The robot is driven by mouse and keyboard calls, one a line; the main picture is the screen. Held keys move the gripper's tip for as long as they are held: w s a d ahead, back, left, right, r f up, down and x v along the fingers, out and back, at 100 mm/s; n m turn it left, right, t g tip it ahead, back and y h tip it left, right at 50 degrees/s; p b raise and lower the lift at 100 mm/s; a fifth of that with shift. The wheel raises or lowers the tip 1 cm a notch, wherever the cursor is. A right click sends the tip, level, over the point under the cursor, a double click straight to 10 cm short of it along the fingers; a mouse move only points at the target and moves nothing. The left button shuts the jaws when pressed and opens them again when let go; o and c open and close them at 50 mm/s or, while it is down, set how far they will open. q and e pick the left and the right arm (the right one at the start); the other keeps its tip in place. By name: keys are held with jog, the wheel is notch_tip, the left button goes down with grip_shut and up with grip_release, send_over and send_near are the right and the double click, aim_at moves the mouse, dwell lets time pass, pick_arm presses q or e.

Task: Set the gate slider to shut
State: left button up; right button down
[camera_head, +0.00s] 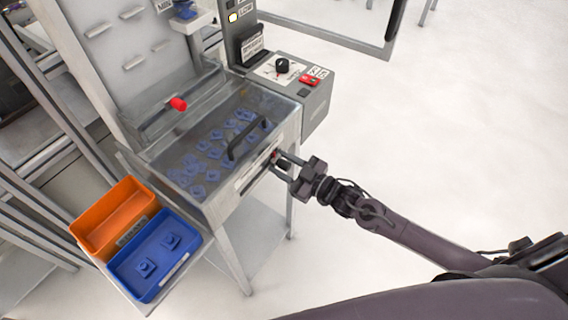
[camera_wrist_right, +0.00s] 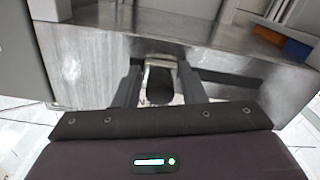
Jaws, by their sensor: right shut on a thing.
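The gate slider (camera_head: 275,154) sits on the front face of the grey machine, beside a pale label strip. A small red spot of it shows at the fingertips in the head view; the rest is mostly hidden. My right gripper (camera_head: 284,163) reaches in from the right and is shut on it. In the right wrist view the two fingers of my right gripper (camera_wrist_right: 158,85) stand on either side of a small metal piece of the slider (camera_wrist_right: 160,66). I cannot tell the slider's exact setting. My left gripper is not in view.
The machine's clear-covered tray (camera_head: 205,150) holds several blue parts and has a black handle (camera_head: 246,140). A control box (camera_head: 290,82) with a black knob and red switch stands behind. An orange bin (camera_head: 113,218) and a blue bin (camera_head: 154,256) sit front left. Floor at right is clear.

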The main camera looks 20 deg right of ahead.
jog(key=s+a, duration=0.2)
jog(key=s+a+p, duration=0.1)
jog(key=s+a, duration=0.1)
jog(key=a, duration=0.1)
jog(key=s+a+p, duration=0.1)
jog(key=s+a, duration=0.1)
jog(key=a, duration=0.1)
jog(key=shift+s+r, duration=0.1)
jog(key=shift+s, duration=0.05)
jog(key=shift+s+a, duration=0.1)
jog(key=c, duration=1.2)
grip_release()
send_near(248, 187)
jog(key=shift+s+d+b, duration=0.4)
jog(key=shift+s+d, duration=0.1)
